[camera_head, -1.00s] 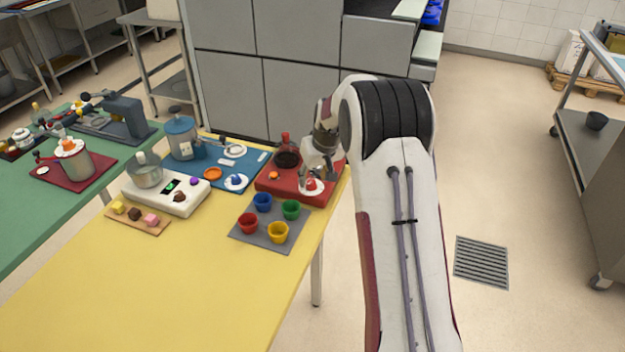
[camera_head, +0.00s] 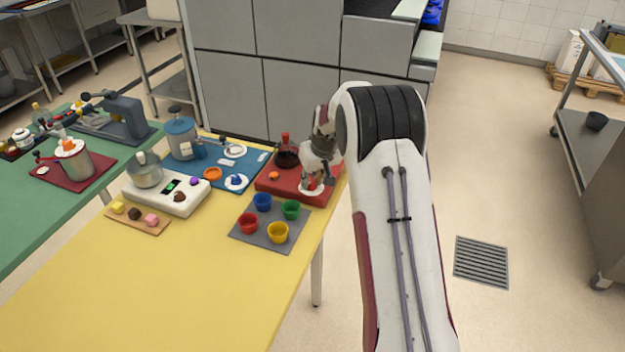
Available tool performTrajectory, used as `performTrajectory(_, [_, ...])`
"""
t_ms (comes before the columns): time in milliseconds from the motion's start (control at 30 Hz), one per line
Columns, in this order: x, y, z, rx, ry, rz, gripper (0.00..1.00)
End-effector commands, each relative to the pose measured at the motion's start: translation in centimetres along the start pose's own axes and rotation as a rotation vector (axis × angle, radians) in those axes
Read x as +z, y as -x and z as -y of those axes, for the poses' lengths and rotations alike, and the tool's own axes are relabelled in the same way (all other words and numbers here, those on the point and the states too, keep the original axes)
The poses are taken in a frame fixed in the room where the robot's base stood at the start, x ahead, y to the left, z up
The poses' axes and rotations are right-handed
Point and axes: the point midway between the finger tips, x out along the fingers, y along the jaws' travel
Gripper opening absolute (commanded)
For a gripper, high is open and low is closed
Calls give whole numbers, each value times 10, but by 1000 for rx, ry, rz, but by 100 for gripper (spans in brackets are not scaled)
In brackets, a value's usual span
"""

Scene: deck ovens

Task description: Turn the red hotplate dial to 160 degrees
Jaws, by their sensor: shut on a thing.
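The red hotplate (camera_head: 288,196) sits at the right end of the yellow table, with a dark pot (camera_head: 287,158) on its back left part. Its red dial (camera_head: 311,185) stands on a white round scale at the front right. My gripper (camera_head: 316,181) reaches down over the dial and is shut on it. The fingers partly cover the dial, and the scale marks are too small to read, so its angle cannot be told.
A grey mat (camera_head: 262,237) with blue, green, red and yellow cups lies just in front. A blue board (camera_head: 221,168) and a white scale-like device (camera_head: 172,199) stand to the left. The front of the yellow table (camera_head: 170,290) is clear.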

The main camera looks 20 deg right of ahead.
Motion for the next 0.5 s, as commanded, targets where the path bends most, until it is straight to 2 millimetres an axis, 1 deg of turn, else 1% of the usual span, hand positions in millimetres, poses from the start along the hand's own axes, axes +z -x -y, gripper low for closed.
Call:
performTrajectory(233, [1,0,0,7,-14,1,1])
performTrajectory(500, [1,-1,1,31,-73,3,1])
